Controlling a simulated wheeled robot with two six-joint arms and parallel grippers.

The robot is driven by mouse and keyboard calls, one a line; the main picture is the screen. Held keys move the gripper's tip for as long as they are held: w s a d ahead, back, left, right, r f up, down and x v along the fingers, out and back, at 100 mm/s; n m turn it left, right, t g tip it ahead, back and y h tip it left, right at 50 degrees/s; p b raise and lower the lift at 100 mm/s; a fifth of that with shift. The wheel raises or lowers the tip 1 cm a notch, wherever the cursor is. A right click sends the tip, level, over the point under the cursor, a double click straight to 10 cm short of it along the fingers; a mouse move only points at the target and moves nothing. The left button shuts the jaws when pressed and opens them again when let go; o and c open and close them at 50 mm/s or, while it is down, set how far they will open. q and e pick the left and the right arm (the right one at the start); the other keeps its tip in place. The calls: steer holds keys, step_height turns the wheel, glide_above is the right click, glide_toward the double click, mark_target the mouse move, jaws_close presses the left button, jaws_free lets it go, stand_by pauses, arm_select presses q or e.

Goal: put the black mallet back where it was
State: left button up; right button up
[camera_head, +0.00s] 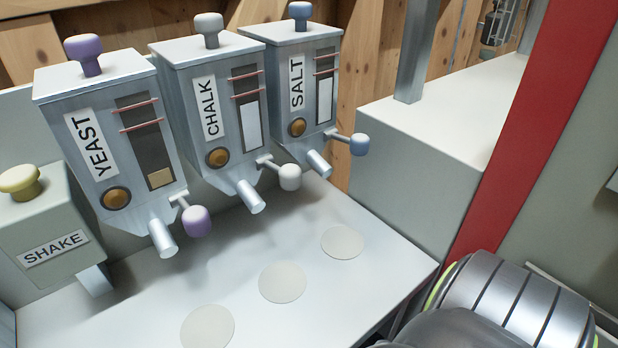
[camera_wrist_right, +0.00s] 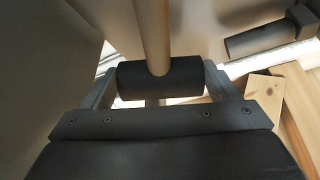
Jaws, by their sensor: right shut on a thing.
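The black mallet shows in the right wrist view, with a dark cylindrical head (camera_wrist_right: 160,80) and a light wooden handle (camera_wrist_right: 152,28) running up out of the picture. My right gripper (camera_wrist_right: 162,72) is shut on the mallet, with one finger at each end of the dark head. The mallet is not visible in the head view. My left gripper is in neither view.
In the head view, the yeast (camera_head: 105,130), chalk (camera_head: 205,115) and salt (camera_head: 295,90) dispensers stand in a row over a white counter (camera_head: 235,245) with three pale round discs. A shake box (camera_head: 45,225) is at left. A red post (camera_head: 540,110) rises at right. In the wrist view, another dark cylinder (camera_wrist_right: 258,40) and wooden boards (camera_wrist_right: 268,98) lie at right.

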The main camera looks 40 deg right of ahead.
step_height(320, 180, down, 3)
steer(key=shift+f+b, duration=0.2)
steer(key=shift+b, duration=0.55)
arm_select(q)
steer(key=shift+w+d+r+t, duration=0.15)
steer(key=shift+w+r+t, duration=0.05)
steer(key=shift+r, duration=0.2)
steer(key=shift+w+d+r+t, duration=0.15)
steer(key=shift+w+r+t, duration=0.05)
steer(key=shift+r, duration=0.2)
arm_select(e)
steer(key=shift+f, duration=0.1)
steer(key=shift+f, duration=0.1)
steer(key=o, duration=1.4)
steer(key=shift+o, duration=0.2)
